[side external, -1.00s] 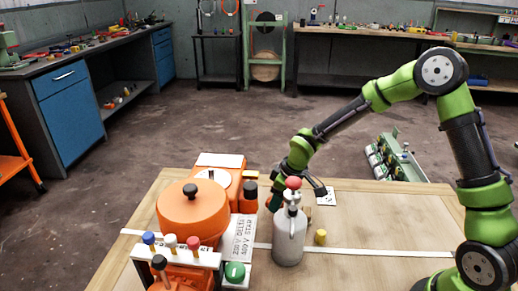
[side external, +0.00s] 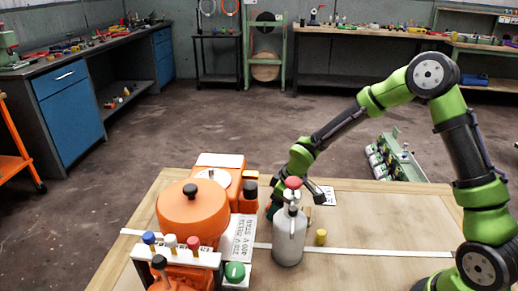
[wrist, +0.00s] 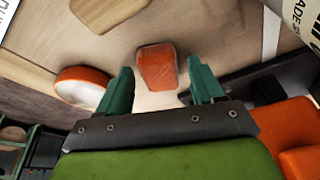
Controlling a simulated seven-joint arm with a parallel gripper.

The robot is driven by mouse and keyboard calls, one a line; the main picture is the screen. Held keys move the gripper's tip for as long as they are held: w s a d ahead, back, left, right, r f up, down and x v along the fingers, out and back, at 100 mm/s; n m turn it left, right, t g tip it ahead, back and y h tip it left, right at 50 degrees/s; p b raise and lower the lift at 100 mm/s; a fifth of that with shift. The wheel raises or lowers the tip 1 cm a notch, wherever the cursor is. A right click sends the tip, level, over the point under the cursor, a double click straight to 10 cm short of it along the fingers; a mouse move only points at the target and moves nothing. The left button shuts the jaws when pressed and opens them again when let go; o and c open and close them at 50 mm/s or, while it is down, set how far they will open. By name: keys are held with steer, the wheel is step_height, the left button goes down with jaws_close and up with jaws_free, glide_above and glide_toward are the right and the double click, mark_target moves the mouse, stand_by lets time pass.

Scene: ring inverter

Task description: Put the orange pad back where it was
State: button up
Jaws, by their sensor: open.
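The orange pad (wrist: 157,66) lies on the pale wooden bench top in the wrist view. It is a small block with rounded corners. My gripper (wrist: 160,80) is open, with one green finger to each side of the pad and a visible gap on both sides. I cannot tell how high the fingertips are above the bench. In the side external view my gripper (side external: 276,205) is low over the bench, between the orange machine and the grey bottle, and partly hidden by the bottle. The pad cannot be made out there.
The orange machine (side external: 193,213) is to the left. An orange-and-white round piece (wrist: 82,87) lies left of the pad.

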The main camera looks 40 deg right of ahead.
steer(key=v, duration=1.2)
steer(key=s+r+m+t, duration=0.2)
steer(key=s+r+m, duration=0.2)
steer(key=s, duration=0.5)
steer(key=s+r+m+t, duration=0.2)
steer(key=s+r+m, duration=0.2)
steer(key=s+r, duration=0.4)
steer(key=shift+s+a+r+m+y, duration=0.2)
steer(key=shift+s+a+m+y, duration=0.15)
steer(key=shift+s, duration=0.7)
